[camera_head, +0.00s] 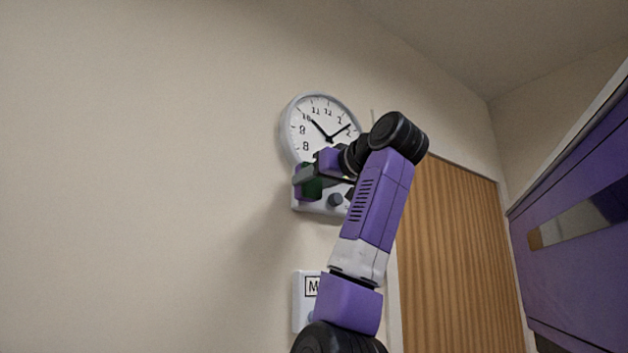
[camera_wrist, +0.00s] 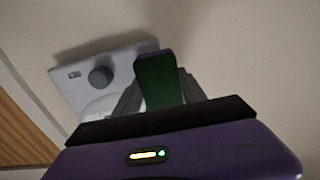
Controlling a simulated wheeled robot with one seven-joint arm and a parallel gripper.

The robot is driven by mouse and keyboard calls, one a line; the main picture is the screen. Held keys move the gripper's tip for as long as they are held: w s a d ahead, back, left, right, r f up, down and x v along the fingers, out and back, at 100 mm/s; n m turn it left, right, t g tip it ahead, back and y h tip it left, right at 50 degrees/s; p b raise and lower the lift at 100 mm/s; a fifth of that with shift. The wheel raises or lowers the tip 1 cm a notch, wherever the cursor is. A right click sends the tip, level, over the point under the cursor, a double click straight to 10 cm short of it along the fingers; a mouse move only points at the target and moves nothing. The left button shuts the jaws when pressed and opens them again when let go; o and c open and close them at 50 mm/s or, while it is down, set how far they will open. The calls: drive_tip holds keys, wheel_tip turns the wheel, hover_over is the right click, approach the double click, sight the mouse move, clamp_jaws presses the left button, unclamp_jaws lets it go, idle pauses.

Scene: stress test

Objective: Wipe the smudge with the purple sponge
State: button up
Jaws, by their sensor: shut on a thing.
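My gripper (camera_head: 320,176) is raised in front of the wall, at the lower edge of the clock. It is shut on the purple sponge (camera_head: 298,188), which has a dark green face. In the wrist view the sponge (camera_wrist: 157,78) stands between the two grey fingers, its green face toward the camera and a thin purple edge at its top. The sponge is close to the wall; I cannot tell whether it touches it. I see no smudge in either view; the sponge and gripper hide part of the wall there.
A round clock (camera_head: 316,112) hangs behind my gripper. A white panel with a dark knob (camera_head: 335,200) is just below it, also seen in the wrist view (camera_wrist: 70,88). A lower panel (camera_head: 301,316) is partly hidden by my arm. A wooden door (camera_head: 455,260) and purple cabinet (camera_head: 580,270) are right. The left wall is clear.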

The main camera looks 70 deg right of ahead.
drive_tip(key=shift+w+d, duration=0.25)
drive_tip(key=shift+w, duration=0.2)
drive_tip(key=shift+s+d, duration=0.1)
drive_tip(key=s+d+p, duration=0.1)
drive_tip(key=d+p, duration=0.1)
drive_tip(key=d, duration=0.1)
drive_tip(key=shift+s+d, duration=0.15)
drive_tip(key=shift+s, duration=0.25)
drive_tip(key=shift+w+a+b, duration=0.3)
drive_tip(key=shift+w+a, duration=0.2)
drive_tip(key=shift+a, duration=0.4)
drive_tip(key=shift+w+a+b, duration=0.25)
drive_tip(key=shift+w+a, duration=0.25)
drive_tip(key=shift+a, duration=0.4)
drive_tip(key=shift+s, duration=0.1)
drive_tip(key=shift+b+v, duration=1.15)
drive_tip(key=shift+v, duration=1.8)
